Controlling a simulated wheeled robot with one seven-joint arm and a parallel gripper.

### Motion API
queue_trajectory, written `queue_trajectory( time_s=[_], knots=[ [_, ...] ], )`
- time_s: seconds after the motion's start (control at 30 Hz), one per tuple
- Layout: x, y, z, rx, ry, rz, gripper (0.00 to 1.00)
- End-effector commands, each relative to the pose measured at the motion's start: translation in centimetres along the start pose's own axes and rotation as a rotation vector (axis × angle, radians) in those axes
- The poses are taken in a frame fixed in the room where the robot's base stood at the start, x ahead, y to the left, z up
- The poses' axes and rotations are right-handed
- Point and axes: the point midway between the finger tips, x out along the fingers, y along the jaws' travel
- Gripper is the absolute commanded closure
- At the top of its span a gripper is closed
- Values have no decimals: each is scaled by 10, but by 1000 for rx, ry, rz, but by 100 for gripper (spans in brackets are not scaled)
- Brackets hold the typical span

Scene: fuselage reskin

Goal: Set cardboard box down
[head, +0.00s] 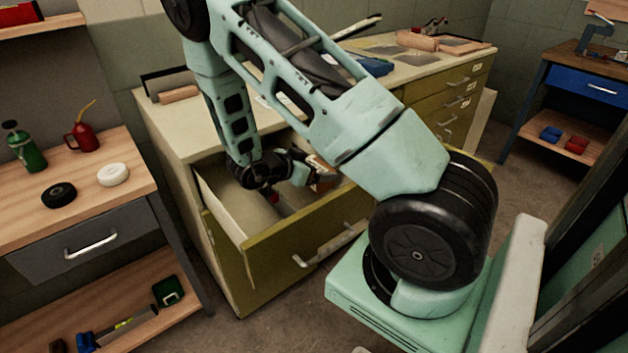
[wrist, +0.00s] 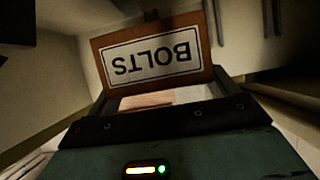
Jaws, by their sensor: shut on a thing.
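The cardboard box (head: 323,178) is brown with a white label and is partly hidden by my arm in the head view. In the wrist view the box (wrist: 205,75) fills the middle, and its label reads BOLTS upside down. My gripper (head: 303,174) is shut on the box, inside or just above the open drawer (head: 246,241) of the olive cabinet. The dark gripper body (wrist: 165,118) shows along the bottom of the wrist view. I cannot tell whether the box touches the drawer floor.
The drawer's left inner wall and front panel are close around my gripper. The cabinet top (head: 182,132) carries trays and boards. A wooden bench (head: 90,190) with a red oil can (head: 82,137) and a green bottle (head: 25,148) stands at left.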

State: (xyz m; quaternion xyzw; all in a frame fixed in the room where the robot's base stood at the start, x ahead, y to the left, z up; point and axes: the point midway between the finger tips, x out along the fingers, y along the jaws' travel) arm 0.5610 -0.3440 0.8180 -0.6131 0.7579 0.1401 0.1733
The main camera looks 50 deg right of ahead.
Motion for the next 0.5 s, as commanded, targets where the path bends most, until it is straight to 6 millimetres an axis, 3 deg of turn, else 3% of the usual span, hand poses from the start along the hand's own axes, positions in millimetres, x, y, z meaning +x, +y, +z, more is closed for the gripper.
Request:
queue_trajectory(
  time_s=[0.23, 0.5],
  knots=[
    [15, 0, 30, -2, 1, 0, 51],
    [16, 0, 34, 0, 1, -1, 51]
  ],
)
